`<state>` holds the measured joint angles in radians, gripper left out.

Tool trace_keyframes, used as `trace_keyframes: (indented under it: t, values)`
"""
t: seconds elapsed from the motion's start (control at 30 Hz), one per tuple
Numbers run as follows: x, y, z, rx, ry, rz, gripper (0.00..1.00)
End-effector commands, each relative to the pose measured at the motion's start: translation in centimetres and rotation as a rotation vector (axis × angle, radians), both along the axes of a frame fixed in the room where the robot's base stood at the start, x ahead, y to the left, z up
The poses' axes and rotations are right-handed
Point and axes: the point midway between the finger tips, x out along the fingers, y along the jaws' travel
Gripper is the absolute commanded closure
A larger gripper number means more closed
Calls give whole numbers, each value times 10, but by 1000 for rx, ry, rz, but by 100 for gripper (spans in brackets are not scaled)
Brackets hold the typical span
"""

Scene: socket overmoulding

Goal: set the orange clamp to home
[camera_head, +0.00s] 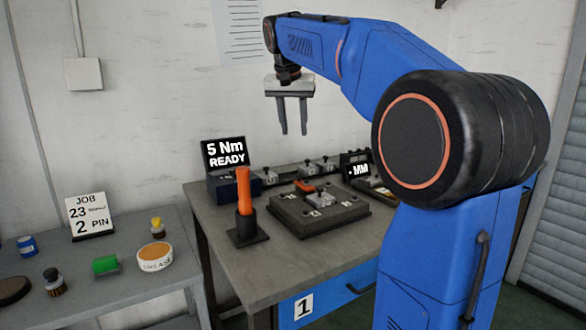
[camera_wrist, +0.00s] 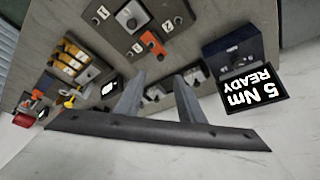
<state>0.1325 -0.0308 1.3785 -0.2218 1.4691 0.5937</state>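The orange clamp (camera_head: 305,186) is a small orange piece on top of the dark fixture block (camera_head: 340,212) on the grey bench. In the wrist view the orange clamp (camera_wrist: 152,43) lies on the numbered dark plate, near a round grey knob. Its exact setting is too small to read. My gripper (camera_head: 293,132) hangs high above the back of the bench, fingers down, apart and empty. In the wrist view my gripper (camera_wrist: 160,82) shows both fingers spread, with nothing between them. It touches neither the clamp nor the block.
An orange-handled tool (camera_head: 244,192) stands upright in a black holder left of the block. A display (camera_head: 224,153) reads "5 Nm READY" behind it; another (camera_head: 357,170) shows "- MM". Small grey parts (camera_head: 309,166) sit along the back. A side table (camera_head: 120,265) holds several items.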

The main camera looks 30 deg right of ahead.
Motion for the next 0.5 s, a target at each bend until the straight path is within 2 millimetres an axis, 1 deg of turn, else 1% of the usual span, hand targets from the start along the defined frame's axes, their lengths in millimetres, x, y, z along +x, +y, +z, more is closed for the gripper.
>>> trace_keyframes:
  t: [0.13,0.23,0.37,0.5]
  values:
    - [5,-3,0,0,-2,-14,65]
    - [7,-5,-8,1,1,-13,65]
    - [12,-10,-26,1,2,-13,65]
    - [19,-17,-49,1,1,-13,65]
